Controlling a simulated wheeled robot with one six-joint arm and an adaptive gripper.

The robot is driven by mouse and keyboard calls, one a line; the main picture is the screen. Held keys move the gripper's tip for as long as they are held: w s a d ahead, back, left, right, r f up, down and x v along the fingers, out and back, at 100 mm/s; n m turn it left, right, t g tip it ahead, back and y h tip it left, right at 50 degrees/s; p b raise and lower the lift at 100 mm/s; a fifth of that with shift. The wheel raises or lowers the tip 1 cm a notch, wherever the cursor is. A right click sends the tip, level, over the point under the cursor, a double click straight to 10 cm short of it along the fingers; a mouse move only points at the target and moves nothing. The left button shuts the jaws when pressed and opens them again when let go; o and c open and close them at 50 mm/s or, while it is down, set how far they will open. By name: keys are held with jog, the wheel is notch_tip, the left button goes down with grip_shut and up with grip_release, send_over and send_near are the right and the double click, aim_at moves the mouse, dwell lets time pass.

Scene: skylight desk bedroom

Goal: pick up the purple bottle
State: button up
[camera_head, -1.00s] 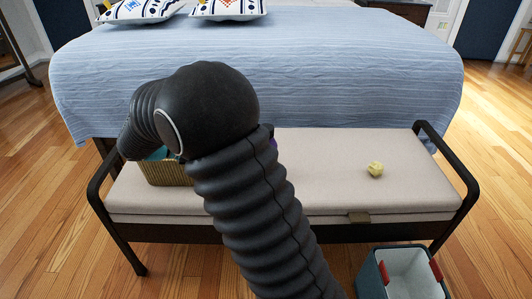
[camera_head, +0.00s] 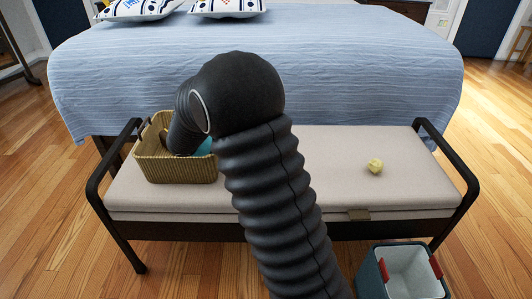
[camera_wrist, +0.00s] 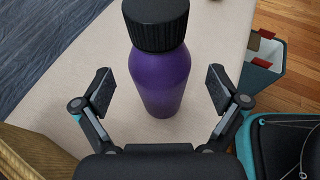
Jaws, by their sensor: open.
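The purple bottle (camera_wrist: 160,80) with a black ribbed cap (camera_wrist: 155,22) stands upright on the beige bench cushion (camera_wrist: 215,35) in the wrist view. My gripper (camera_wrist: 161,92) is open, with one finger on each side of the bottle. Gaps show between both fingers and the bottle, and the gripper's palm is just below it in the picture. In the head view the bottle and the gripper's fingers are hidden behind my arm.
A crumpled yellow ball (camera_head: 375,166) lies on the cushion's right. The bed (camera_head: 330,75) is behind; dark armrests (camera_head: 458,170) bound the bench.

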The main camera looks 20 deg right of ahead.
jog(key=shift+x, duration=1.2)
jog(key=c, duration=1.5)
jog(key=shift+r, duration=0.15)
